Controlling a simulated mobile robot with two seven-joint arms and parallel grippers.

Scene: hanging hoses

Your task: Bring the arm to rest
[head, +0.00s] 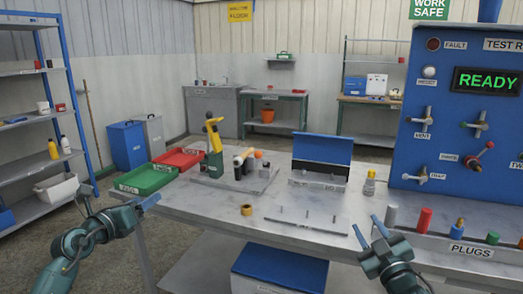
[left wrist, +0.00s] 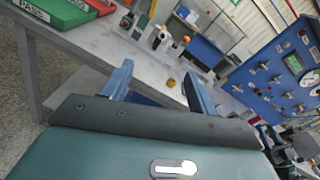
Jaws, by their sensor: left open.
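My left gripper (head: 148,203) is in the head view, off the left front edge of the workbench, near the green tray. In the left wrist view its two blue fingers (left wrist: 158,84) stand apart with nothing between them. My right gripper (head: 370,230) is over the front edge of the bench, left of the plug rack. Its two fingers look apart, and I see nothing between them. No hose shows clearly in either gripper.
A blue test panel (head: 440,150) and several plugs (head: 424,221) stand at the right.

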